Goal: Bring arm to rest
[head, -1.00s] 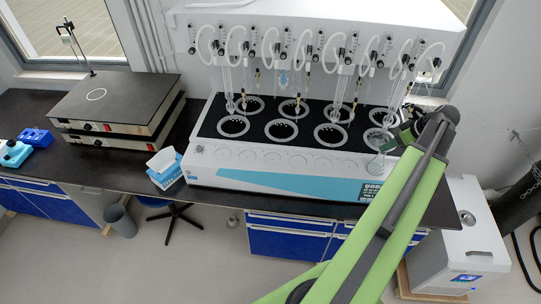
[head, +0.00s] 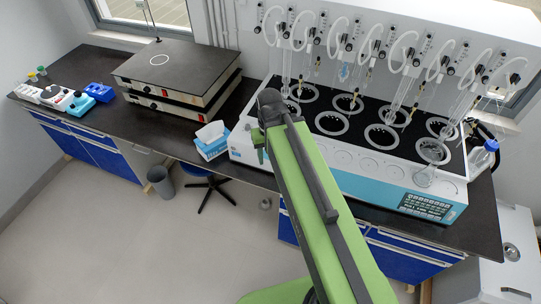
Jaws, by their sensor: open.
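My green arm reaches up from the bottom of the head view, with its dark wrist end in front of the left end of the distiller (head: 375,195). Only a small part of my gripper (head: 258,143) shows at the left of the wrist; the arm hides the rest. It is open, and I see nothing held in it. It is over the bench beside the tissue box. A clear glass flask (head: 425,176) stands at the front right of the distiller, apart from my gripper.
A blue and white tissue box (head: 212,143) stands left of my wrist. Two stacked hotplates (head: 172,85) are further left on the dark bench (head: 120,115). A wash bottle (head: 484,158) stands at the distiller's right end. A grey bin (head: 160,181) and stool (head: 207,183) are below. The left floor is clear.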

